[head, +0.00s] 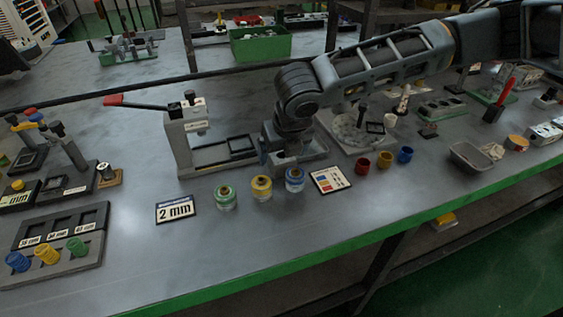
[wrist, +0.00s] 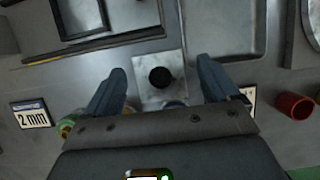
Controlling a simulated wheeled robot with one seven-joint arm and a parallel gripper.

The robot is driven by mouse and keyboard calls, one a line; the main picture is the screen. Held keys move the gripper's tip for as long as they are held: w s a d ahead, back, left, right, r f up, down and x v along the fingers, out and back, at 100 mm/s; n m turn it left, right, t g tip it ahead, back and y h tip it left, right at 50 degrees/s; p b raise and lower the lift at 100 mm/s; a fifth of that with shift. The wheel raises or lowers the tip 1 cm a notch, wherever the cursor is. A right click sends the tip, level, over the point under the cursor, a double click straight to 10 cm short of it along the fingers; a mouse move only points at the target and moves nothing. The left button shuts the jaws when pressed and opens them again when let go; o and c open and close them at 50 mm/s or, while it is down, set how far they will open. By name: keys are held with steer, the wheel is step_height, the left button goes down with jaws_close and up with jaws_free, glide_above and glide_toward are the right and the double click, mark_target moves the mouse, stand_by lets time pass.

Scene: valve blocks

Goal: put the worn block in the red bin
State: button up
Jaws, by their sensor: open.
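My gripper (head: 284,152) points down over the middle of the table. In the wrist view its two fingers (wrist: 160,68) are apart. Between them, lower down, shows a pale metal block (wrist: 147,98) with a dark round hole or knob on top; I cannot tell which, nor whether the fingers touch it. I see no clear mark of wear on it. In the head view my gripper mostly hides that spot. A small red open-topped bin (head: 363,166) stands to the right of my gripper. It also shows at the right of the wrist view (wrist: 295,106).
Yellow (head: 384,160) and blue (head: 405,155) cups stand beside the red one. Green (head: 226,198), yellow (head: 261,188) and blue (head: 295,180) ringed spools stand in front, near a 2 mm sign (head: 176,208) and a colour card (head: 329,179). A lever press (head: 185,135) stands left.

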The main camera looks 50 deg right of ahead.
steer(key=shift+c, duration=0.4)
steer(key=c, duration=1.4)
steer(key=shift+r, duration=0.1)
steer(key=shift+w+r, duration=0.1)
steer(key=shift+r, duration=0.35)
steer(key=r, duration=0.3)
steer(key=shift+s+d+r, duration=0.2)
steer(key=s+d+r, duration=0.2)
steer(key=s, duration=0.1)
steer(key=s+d+r, duration=0.4)
steer(key=s+r, duration=0.1)
steer(key=shift+s+d+p, duration=0.2)
steer(key=shift+s+p, duration=0.1)
steer(key=shift+s, duration=0.05)
